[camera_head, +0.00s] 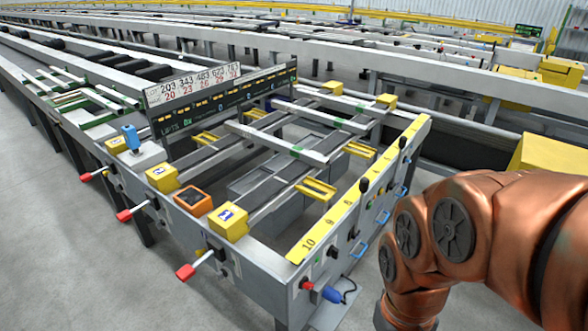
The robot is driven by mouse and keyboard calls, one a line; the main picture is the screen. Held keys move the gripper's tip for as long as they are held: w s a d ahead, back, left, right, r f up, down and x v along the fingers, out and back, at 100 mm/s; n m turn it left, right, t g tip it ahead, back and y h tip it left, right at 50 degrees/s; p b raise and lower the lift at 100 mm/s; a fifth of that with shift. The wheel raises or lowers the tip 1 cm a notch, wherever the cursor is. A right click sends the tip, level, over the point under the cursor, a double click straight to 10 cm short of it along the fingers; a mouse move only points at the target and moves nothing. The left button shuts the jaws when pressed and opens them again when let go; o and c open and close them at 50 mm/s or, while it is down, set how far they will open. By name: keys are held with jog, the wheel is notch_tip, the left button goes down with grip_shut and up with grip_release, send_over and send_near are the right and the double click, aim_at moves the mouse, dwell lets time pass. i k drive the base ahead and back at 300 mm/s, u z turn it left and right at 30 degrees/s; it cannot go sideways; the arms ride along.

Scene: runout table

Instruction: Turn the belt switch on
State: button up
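The runout table (335,215) fills the middle of the view, with a yellow numbered strip along its near right edge. I cannot tell for certain which control is the belt switch. The end panel below the strip carries black-knobbed levers (363,187), small buttons and blue handles (358,249). A red and blue connector (322,292) sticks out low near the front corner. Red-handled levers (187,271) stick out along the left side. My copper-coloured arm covers the lower right and hides part of the end panel's surroundings. My gripper is not in view.
Yellow blocks (228,222) and an orange-framed box (193,201) sit on the table's left rim. A sign board with numbers (195,86) stands across it. Grey floor (100,290) is clear at lower left. Other conveyor lines run behind.

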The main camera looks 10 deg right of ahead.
aim_at(304, 283)
jog(key=u, duration=0.55)
jog(key=k, duration=0.7)
jog(key=u, duration=0.5)
